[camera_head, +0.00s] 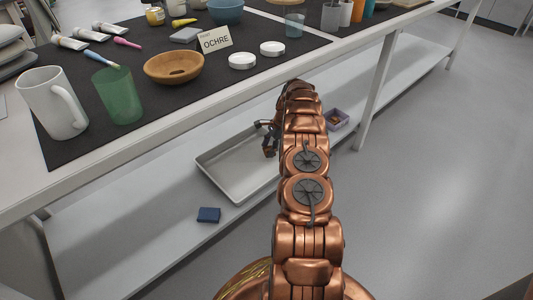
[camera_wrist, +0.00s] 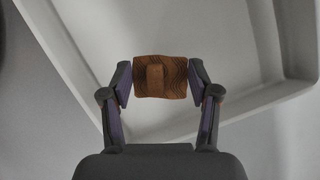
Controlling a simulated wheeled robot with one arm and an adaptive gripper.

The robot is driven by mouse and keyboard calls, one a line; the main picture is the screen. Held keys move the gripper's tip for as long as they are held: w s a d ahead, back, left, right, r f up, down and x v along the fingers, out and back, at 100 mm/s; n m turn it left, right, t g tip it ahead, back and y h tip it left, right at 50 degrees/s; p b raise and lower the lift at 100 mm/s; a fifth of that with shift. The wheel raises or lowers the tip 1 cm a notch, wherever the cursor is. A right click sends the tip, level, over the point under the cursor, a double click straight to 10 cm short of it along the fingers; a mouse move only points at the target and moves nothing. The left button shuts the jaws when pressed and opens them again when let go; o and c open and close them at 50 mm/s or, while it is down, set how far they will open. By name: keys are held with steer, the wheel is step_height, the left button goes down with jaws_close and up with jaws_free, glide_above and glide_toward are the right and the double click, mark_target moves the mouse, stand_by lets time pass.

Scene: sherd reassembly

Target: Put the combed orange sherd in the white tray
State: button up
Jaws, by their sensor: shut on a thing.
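The combed orange sherd (camera_wrist: 178,78) is between the fingertips of my gripper (camera_wrist: 160,80) in the wrist view. It is orange-brown with dark wavy combed lines and a plainer raised strip in its middle. My gripper is shut on it. The white tray (camera_wrist: 85,60) lies behind the sherd in the wrist view, so the sherd is over the tray's inside; its height above the floor of the tray is hard to tell. In the head view the white tray (camera_head: 222,180) is on the lower shelf, with my gripper (camera_head: 267,140) at its far right part. The sherd is not clearly visible there.
A small purple box (camera_head: 336,121) with something orange-brown inside stands right of my arm on the shelf (camera_head: 150,235). A dark blue block (camera_head: 208,214) lies in front of the tray. The tabletop (camera_head: 180,105) above holds a mug, cups, bowls and paint tubes.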

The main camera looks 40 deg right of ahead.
steer(key=shift+d, duration=0.2)
steer(key=shift+w+d+f+b, duration=0.1)
steer(key=shift+d+f+b, duration=0.05)
steer(key=shift+f+b, duration=0.25)
step_height(320, 180, down, 3)
steer(key=shift+r+b, duration=0.15)
steer(key=shift+b, duration=0.95)
steer(key=o, duration=1.2)
steer(key=shift+c, duration=0.2)
